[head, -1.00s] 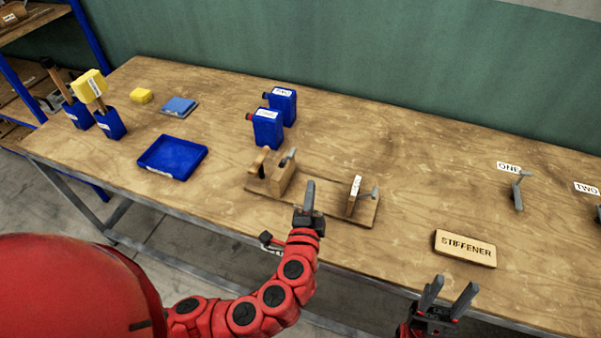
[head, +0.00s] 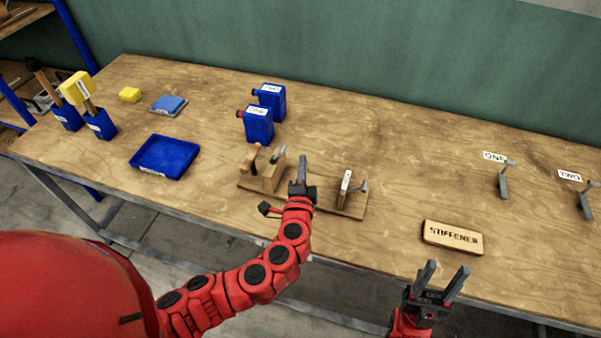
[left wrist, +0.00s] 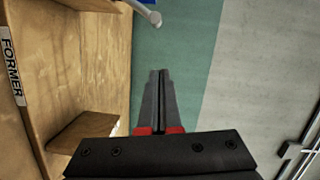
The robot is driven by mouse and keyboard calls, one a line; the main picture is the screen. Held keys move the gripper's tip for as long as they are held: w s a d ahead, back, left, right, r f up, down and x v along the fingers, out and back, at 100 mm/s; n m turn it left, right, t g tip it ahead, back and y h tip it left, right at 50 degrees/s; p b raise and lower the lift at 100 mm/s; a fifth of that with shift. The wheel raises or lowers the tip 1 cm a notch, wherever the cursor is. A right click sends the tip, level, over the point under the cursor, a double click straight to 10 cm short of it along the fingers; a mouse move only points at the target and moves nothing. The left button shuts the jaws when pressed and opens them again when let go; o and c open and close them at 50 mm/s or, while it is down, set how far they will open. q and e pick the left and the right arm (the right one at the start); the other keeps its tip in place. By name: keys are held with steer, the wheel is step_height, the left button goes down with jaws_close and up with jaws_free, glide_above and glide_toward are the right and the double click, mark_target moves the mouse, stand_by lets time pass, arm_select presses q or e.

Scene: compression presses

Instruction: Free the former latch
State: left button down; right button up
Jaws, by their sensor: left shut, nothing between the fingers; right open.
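The former is a wooden press on a plank base (head: 325,207) on the bench. A block (head: 266,173) with a grey lever (head: 279,154) and a wooden handle stands at its left end. An upright board (head: 345,188) with a white label and another grey lever (head: 362,187) stands at its right end. The left wrist view shows a FORMER label (left wrist: 12,72) on a wooden edge and a round-ended grey lever (left wrist: 147,12) beyond the fingers. My left gripper (head: 302,160) is shut and empty between the two uprights, apart from both levers. My right gripper (head: 443,275) is open and empty at the bench front.
A STIFFENER block (head: 453,237) lies to the right. Grey levers stand by the ONE (head: 495,156) and TWO (head: 569,175) labels. Blue bottles (head: 259,125) stand behind the press. A blue tray (head: 165,156) lies to its left. The bench centre right is clear.

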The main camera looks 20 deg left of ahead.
mark_target(279, 155)
arm_select(q)
steer(key=w+a, duration=0.1)
steer(key=a+p, duration=0.1)
steer(key=a, duration=0.1)
steer(key=w+a+f+p, duration=0.1)
steer(key=shift+w+a, duration=0.3)
steer(key=shift+w, duration=0.05)
